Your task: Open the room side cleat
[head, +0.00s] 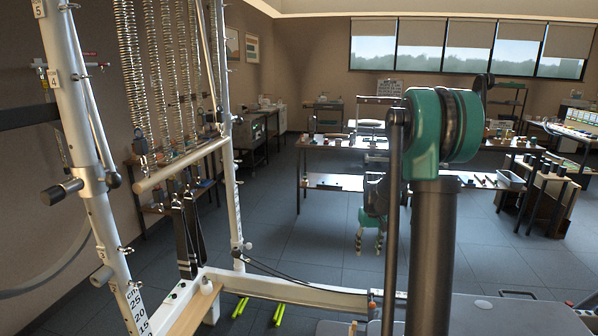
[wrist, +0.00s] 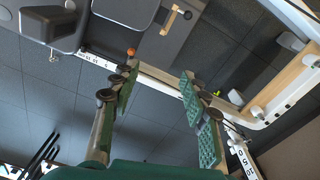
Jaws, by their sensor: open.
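My gripper (head: 368,245) hangs fingers down in the head view, behind my arm and above the far end of the tower's white base rail. In the wrist view my gripper (wrist: 158,74) is open, with nothing between its green-padded fingers. A small fitting with an orange knob (wrist: 131,51) sits on the white rail by the left fingertip; contact cannot be told. A small dark and red fitting (head: 373,303) shows on the rail in the head view, with cords running towards it. I cannot tell for certain which fitting is the room side cleat.
The white tower post (head: 88,160) with hooks and springs (head: 135,75) stands at left. A grey padded surface (head: 480,315) lies at front right. Yellow-green bars (head: 279,314) lie on the floor.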

